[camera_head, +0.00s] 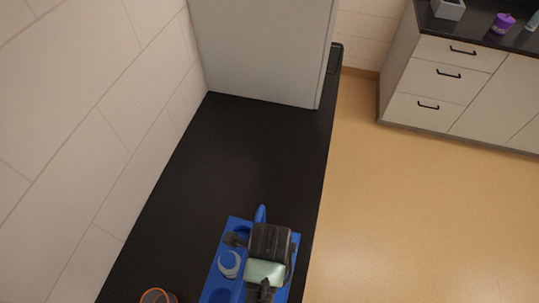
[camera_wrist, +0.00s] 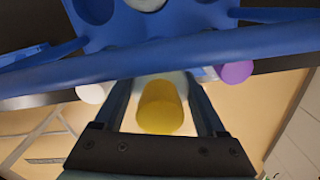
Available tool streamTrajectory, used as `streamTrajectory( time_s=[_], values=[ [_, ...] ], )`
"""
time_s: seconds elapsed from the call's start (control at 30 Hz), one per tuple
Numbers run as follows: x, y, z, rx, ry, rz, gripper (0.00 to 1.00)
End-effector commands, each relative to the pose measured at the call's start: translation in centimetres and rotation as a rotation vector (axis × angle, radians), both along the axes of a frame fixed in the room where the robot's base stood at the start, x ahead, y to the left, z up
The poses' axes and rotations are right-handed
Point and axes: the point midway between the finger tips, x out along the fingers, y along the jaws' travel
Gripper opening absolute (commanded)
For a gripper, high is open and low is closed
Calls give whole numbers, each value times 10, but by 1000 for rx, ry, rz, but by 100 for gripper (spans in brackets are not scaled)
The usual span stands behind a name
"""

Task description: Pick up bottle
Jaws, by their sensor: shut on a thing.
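A bottle with a yellow end (camera_wrist: 160,107) is between the two dark fingers of my gripper (camera_wrist: 160,88) in the wrist view. My gripper is shut on it. A blue rack (camera_wrist: 130,68) with round holes is right at the fingers, and its bar crosses in front of the upper part of the bottle. I cannot tell whether the bottle is clear of the rack. In the head view the blue rack (camera_head: 214,276) stands on the black counter at the bottom. My dark and pale green wrist covers its right part and hides the fingers and the bottle.
A white-ended thing (camera_wrist: 91,93) and a purple-ended thing (camera_wrist: 236,72) show beside the rack bar. The black counter (camera_head: 230,150) is clear up to a tall grey cabinet (camera_head: 262,45). An orange-rimmed round thing (camera_head: 157,296) is at bottom left. A wall bounds the left.

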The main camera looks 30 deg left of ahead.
Motion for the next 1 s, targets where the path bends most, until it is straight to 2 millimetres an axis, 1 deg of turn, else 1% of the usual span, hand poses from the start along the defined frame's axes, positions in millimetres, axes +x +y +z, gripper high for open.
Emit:
streamTrajectory(
  time_s=[0.07,0.1,0.13,0.27,0.5,0.7,0.83,1.0],
  values=[
    [1,0,14,2,-6,0,0],
    [4,-11,9,0,-3,-8,0],
    [6,-18,9,0,-3,-9,0],
    [14,-47,8,0,-3,-10,0],
    [31,-106,8,1,-4,-9,0],
    [43,-145,9,0,-4,-6,0],
    [47,-161,10,0,-2,-4,0],
    [50,-171,12,0,-2,0,0]
  ],
)
